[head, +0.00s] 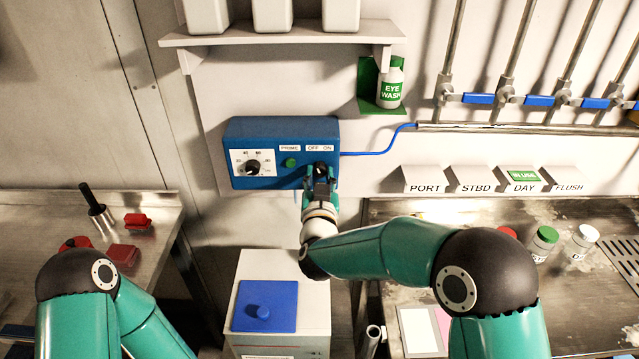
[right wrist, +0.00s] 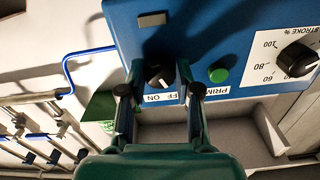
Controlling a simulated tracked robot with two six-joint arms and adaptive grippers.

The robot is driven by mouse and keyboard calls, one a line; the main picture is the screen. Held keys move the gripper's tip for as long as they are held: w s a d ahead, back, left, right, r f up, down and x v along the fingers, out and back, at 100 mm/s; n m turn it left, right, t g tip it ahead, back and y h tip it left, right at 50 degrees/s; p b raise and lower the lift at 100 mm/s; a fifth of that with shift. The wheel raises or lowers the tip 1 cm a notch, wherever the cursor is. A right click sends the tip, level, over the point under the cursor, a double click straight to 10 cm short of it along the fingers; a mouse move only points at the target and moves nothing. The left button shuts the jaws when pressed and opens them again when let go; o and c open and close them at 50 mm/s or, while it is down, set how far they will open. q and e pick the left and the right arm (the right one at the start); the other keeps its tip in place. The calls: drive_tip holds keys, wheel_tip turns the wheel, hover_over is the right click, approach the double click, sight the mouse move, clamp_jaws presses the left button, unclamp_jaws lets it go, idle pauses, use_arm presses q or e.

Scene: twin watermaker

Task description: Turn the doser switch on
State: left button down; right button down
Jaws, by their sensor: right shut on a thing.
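The blue doser box (head: 235,130) is on the wall below the shelf. Its black doser switch (right wrist: 160,72) is a knob beside the OFF/ON label (head: 320,148). My right gripper (head: 318,178) reaches up to the switch and largely hides it in the head view. In the right wrist view the two fingers (right wrist: 157,92) stand either side of the knob, shut on it. I cannot tell for sure which word the knob points to. My left arm shows at the lower left of the head view, but its gripper is not in view.
On the box are a green PRIME button (head: 290,162) and a stroke dial (head: 253,168). An eye wash bottle (head: 391,88) hangs to the right. A white cabinet (head: 283,270) with a blue panel stands below. Blue-handled valves (head: 478,98) line the upper right.

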drive_tip(key=m+b, duration=0.2)
drive_tip(key=b, duration=0.2)
drive_tip(key=m+b, duration=0.5)
drive_tip(key=b, duration=0.2)
drive_tip(key=shift+f+m+b, duration=0.25)
drive_tip(key=shift+m+b, duration=0.1)
drive_tip(key=shift+m, duration=0.05)
drive_tip(key=shift+r+m+b, duration=0.2)
drive_tip(key=shift+m+b, duration=1.2)
drive_tip(key=shift+m, duration=0.2)
drive_tip(key=c, duration=0.8)
unclamp_jaws()
drive_tip(key=shift+d, duration=0.1)
